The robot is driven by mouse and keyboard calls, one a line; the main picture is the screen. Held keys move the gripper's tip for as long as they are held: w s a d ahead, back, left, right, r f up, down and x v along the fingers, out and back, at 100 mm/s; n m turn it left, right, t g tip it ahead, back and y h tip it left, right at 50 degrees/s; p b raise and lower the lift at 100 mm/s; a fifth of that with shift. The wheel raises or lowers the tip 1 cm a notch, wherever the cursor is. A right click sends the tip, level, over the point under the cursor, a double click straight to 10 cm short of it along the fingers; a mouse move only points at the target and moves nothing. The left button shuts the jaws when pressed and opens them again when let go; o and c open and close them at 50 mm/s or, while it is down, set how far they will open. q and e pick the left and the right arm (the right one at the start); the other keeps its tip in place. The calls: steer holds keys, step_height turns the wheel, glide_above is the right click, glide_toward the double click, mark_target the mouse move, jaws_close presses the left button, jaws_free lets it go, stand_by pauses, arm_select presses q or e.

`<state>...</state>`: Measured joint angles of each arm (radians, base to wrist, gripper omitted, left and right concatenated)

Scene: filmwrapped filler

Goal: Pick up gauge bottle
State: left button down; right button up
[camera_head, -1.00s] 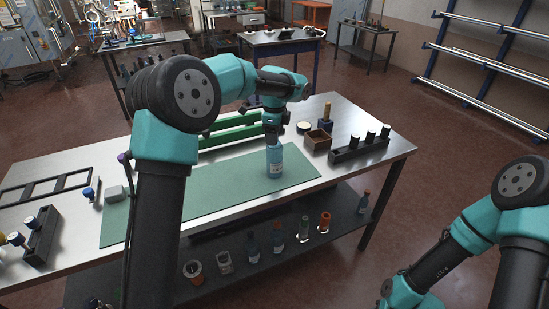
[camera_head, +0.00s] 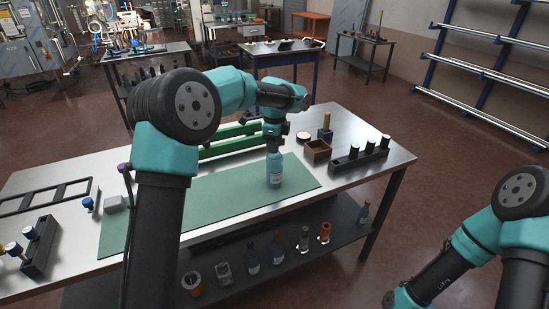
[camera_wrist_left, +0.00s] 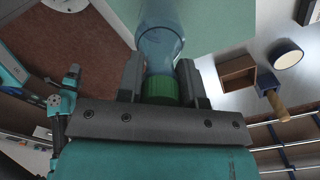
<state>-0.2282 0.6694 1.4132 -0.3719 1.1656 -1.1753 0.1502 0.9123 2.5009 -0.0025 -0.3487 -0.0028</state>
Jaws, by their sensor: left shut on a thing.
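The gauge bottle (camera_head: 275,174), pale blue and see-through, is upright over the right part of the green mat (camera_head: 225,200). I cannot tell whether its base touches the mat. My left gripper (camera_head: 273,150) comes down from above and is shut on its upper end. In the left wrist view the bottle (camera_wrist_left: 162,45) with its green cap (camera_wrist_left: 160,90) lies between the two fingers of my left gripper (camera_wrist_left: 160,78). The fingers hide part of the bottle's neck in the head view.
A wooden box (camera_head: 317,151) and a dark rack with white-and-black pieces (camera_head: 358,158) stand right of the bottle. Green rails (camera_head: 225,146) lie behind it. Several bottles and jars stand on the lower shelf (camera_head: 340,226). The mat's middle is clear.

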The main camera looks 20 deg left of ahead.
arm_select(q)
steer(key=shift+r, duration=0.1)
steer(key=shift+r, duration=1.6)
steer(key=shift+s+r, duration=0.15)
steer(key=shift+s, duration=0.1)
steer(key=s+d+r, duration=0.1)
steer(key=s+d, duration=0.3)
steer(key=s, duration=1.1)
steer(key=shift+d+r, duration=0.15)
steer(key=shift+d, duration=0.05)
